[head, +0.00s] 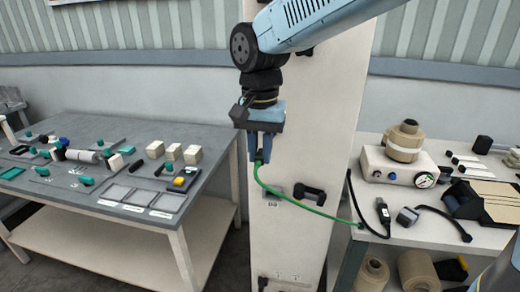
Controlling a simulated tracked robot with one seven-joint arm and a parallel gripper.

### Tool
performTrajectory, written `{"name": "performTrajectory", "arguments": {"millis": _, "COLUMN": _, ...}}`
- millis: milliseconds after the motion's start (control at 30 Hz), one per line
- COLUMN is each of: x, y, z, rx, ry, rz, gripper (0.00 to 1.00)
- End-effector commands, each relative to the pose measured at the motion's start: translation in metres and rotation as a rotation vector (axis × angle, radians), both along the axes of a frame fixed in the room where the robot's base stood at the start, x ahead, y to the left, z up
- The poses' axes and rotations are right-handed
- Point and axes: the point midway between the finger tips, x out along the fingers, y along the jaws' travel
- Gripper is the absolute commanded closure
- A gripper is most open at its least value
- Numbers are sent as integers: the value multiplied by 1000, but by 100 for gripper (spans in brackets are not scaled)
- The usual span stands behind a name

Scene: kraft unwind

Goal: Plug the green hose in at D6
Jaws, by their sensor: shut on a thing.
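The green hose (290,201) hangs in a curve from my gripper (260,152) down to the right, to the edge of the right-hand bench. My gripper is shut on the hose's dark end and points down in front of a pale upright panel (312,150). Below it on the panel is a small grey port plate (272,191) with a tag under it. The tag is too small to read surely, so I cannot tell if it is D6. The held end is above this plate and appears apart from it.
A black handle-like fitting (309,194) sticks out of the panel beside the plate. The right bench (410,235) holds a gauge unit (398,168) and black cables (384,213). The left table (90,130) carries trays, blocks and green-handled parts. Floor shows between table and panel.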

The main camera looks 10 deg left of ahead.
Motion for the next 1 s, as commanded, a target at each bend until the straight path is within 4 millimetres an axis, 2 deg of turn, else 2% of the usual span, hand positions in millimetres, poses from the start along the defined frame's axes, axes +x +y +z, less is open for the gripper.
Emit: {"name": "performTrajectory", "arguments": {"millis": 1000, "x": 51, "y": -7, "z": 0, "rx": 0, "ry": 0, "rz": -9, "gripper": 100}}
